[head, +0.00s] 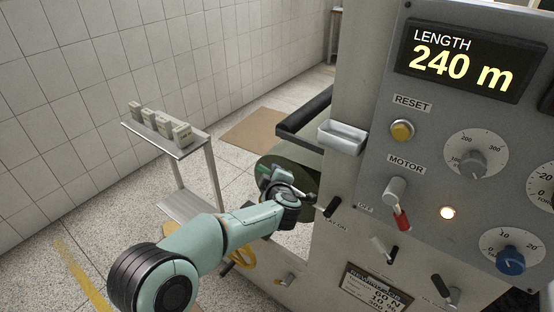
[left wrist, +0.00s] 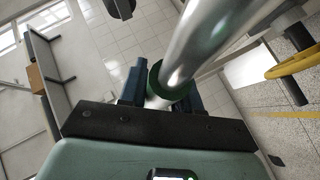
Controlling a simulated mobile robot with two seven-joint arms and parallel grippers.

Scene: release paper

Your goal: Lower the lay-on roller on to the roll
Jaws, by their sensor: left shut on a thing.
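A dark green rounded roll (head: 304,170) shows beside the machine, partly hidden by my left arm. A black bar (head: 304,112) sticks out above it; I cannot tell whether it is the lay-on roller. A black-knobbed lever (head: 332,207) stands by the label LAY-ON (head: 336,223) on the machine front. My left gripper (head: 280,180) is in front of the roll, left of that lever. The held end is partly hidden. My right gripper is not in view.
The machine panel (head: 370,95) fills the right side, with knobs and a display reading 240 m. A small metal stand (head: 190,152) with several blocks is at the left. A yellow hooped thing (head: 243,258) is low behind my arm.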

